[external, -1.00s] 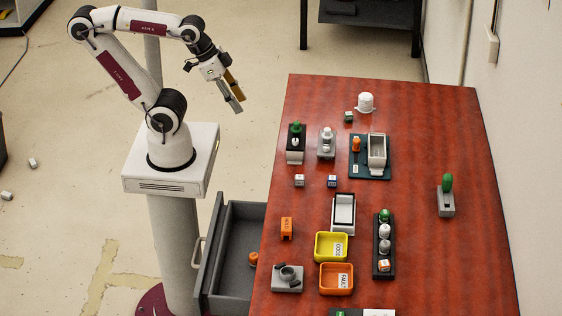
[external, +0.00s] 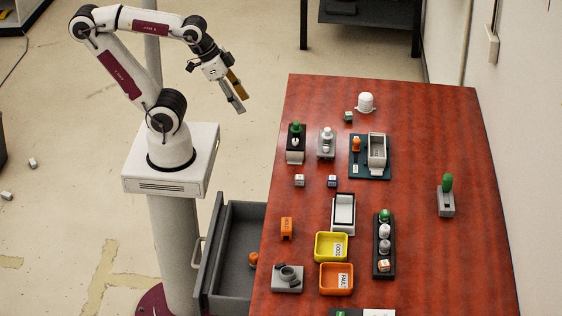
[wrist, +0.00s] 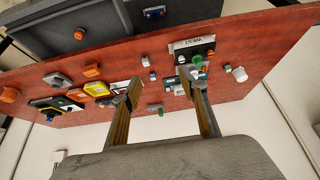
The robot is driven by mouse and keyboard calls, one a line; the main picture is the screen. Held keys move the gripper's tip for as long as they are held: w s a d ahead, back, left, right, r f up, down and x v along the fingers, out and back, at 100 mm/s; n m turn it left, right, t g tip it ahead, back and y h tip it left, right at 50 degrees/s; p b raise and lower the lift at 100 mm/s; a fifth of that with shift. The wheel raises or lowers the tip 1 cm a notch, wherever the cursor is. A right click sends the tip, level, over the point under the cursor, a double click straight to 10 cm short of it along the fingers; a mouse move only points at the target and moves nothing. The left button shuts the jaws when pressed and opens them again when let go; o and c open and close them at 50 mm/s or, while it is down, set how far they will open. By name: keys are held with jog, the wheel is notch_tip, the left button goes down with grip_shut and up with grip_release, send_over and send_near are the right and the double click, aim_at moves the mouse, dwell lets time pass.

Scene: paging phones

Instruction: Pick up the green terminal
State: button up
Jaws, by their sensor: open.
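Several green things are on the red-brown table (external: 420,130), and I cannot tell which is called the terminal. A tall green rounded piece (external: 447,183) stands in a grey holder (external: 446,205) on the right. A small dark green cube (external: 348,117) lies near the back. A green knob-like piece (external: 296,127) tops a black stand at the back left. A green-topped round piece (external: 385,215) sits at the far end of a black rack (external: 383,268). My gripper (external: 239,98) is open and empty, left of the table in the air; its fingers also show in the wrist view (wrist: 162,88).
A yellow bin (external: 331,247) and an orange bin (external: 337,279) stand near the front, by a grey fixture (external: 287,279). An open grey drawer (external: 236,248) juts out left, with an orange piece inside. The table's right side is mostly clear.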

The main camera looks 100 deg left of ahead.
jog(key=w+a+f+n+t+y, duration=0.15)
jog(key=w+a, duration=0.45)
jog(key=w, duration=0.6)
jog(key=n+t+y, duration=0.3)
jog(key=t, duration=0.1)
send_near(350, 113)
jog(key=shift+w+d+r+m, duration=0.15)
jog(key=shift+w+d+m, duration=0.1)
jog(key=shift+w, duration=0.55)
jog(key=shift+a+f, duration=0.55)
jog(key=shift+f, duration=0.05)
jog(key=shift+x, duration=1.3)
